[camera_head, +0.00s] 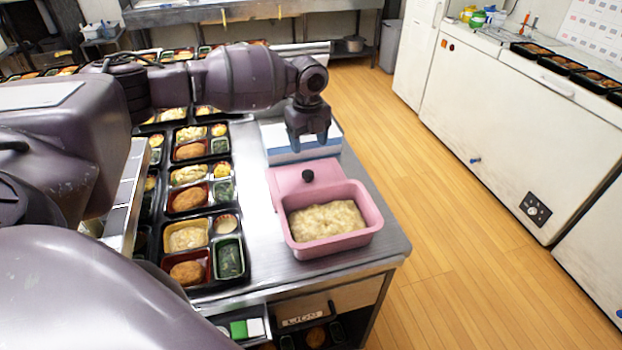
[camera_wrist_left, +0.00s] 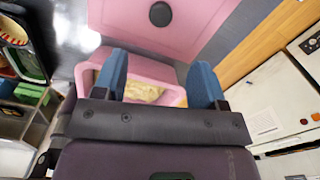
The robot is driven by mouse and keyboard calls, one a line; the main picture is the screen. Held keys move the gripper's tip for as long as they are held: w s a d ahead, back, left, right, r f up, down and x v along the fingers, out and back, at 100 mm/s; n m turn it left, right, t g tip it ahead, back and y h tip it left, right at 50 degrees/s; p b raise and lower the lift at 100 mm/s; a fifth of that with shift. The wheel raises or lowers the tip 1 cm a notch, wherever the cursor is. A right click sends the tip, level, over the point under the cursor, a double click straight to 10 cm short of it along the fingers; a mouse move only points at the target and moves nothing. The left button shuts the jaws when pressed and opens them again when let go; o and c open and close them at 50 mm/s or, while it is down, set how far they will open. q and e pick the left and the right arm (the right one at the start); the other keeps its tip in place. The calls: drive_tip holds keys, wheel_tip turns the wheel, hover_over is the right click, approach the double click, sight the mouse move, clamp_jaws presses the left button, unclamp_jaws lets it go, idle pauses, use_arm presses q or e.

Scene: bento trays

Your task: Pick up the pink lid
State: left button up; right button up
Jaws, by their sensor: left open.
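The pink lid (camera_head: 287,182) with its round black knob lies just behind the pink container (camera_head: 377,215), partly hidden by the container's rim. In the left wrist view the lid (camera_wrist_left: 120,15) fills the top, with its knob near the top middle. The container (camera_wrist_left: 150,70) shows there partly behind and between the fingers. It holds pale, lumpy food. My left gripper (camera_head: 308,143) is open and empty, fingers pointing down, above and beyond the lid. Its blue fingertips show apart in the left wrist view (camera_wrist_left: 162,78).
A blue-and-white box (camera_head: 328,148) is beyond the lid, below my gripper. Black bento trays (camera_head: 203,224) with food line the metal table (camera_head: 350,265) at left. The table's right edge is close to the container; wooden floor (camera_head: 450,230) lies beyond.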

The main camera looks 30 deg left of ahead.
sight(308, 172)
use_arm(q)
drive_tip(key=shift+w+a+f, duration=0.45)
drive_tip(key=shift+w+f, duration=0.1)
drive_tip(key=shift+f, duration=0.1)
drive_tip(key=shift+s+f, duration=0.15)
drive_tip(key=shift+f, duration=0.35)
wheel_tip(308, 172, down, 4)
drive_tip(key=shift+d+r+b, duration=0.1)
drive_tip(key=shift+r+b, duration=0.15)
drive_tip(key=shift+b, duration=0.15)
drive_tip(key=shift+s+f, duration=0.2)
drive_tip(key=shift+f, duration=2.75)
use_arm(e)
drive_tip(key=shift+a+f, duration=0.1)
drive_tip(key=shift+f, duration=0.75)
use_arm(q)
drive_tip(key=c, duration=1.1)
use_arm(e)
drive_tip(key=shift+s+f, duration=0.15)
drive_tip(key=shift+s, duration=0.2)
